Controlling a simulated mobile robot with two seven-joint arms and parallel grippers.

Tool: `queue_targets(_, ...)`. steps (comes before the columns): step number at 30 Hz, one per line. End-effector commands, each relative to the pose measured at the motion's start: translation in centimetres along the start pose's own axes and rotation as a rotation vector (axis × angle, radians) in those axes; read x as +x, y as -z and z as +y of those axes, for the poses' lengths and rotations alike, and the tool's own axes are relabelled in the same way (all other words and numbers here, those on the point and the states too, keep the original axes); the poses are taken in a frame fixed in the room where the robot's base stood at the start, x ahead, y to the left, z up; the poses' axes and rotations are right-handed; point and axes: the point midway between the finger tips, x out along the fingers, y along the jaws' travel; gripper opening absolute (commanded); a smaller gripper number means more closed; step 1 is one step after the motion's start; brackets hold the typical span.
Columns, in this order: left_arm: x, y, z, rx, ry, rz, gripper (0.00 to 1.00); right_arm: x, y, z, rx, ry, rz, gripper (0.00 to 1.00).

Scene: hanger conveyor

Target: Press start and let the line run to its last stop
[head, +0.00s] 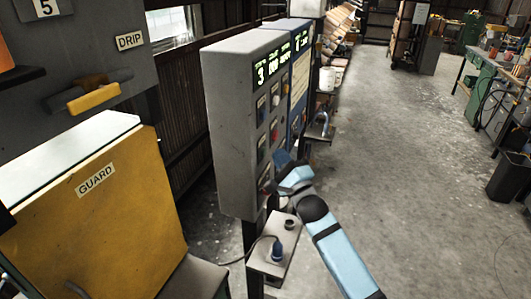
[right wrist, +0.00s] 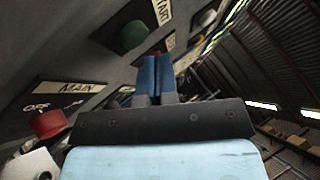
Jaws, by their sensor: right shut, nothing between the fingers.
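A grey control box (head: 228,130) stands on a post, with lit displays (head: 268,70) and rows of buttons on its face. In the right wrist view a green button (right wrist: 132,35) sits beside a START label (right wrist: 161,10). A red knob (right wrist: 48,124) is by a label reading MAIN and OFF (right wrist: 68,88). My right gripper (head: 281,157) is in front of the lower part of the panel. Its blue fingers (right wrist: 157,72) are shut and empty, just to the right of the green button; contact cannot be told. My left gripper is not in view.
A yellow GUARD cover (head: 105,210) and a grey machine marked DRIP (head: 130,41) stand at the left. A small shelf (head: 262,262) with a blue plug is below the box. A second panel box (head: 299,75) adjoins behind. Open floor lies to the right, with a black bin (head: 508,178).

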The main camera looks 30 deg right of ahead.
Motion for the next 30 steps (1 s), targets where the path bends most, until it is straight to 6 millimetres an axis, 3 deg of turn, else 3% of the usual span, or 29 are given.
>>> queue_targets(30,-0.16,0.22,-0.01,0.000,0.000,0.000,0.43,0.74,-0.54,0.53,0.001,0.000,0.000,0.00)
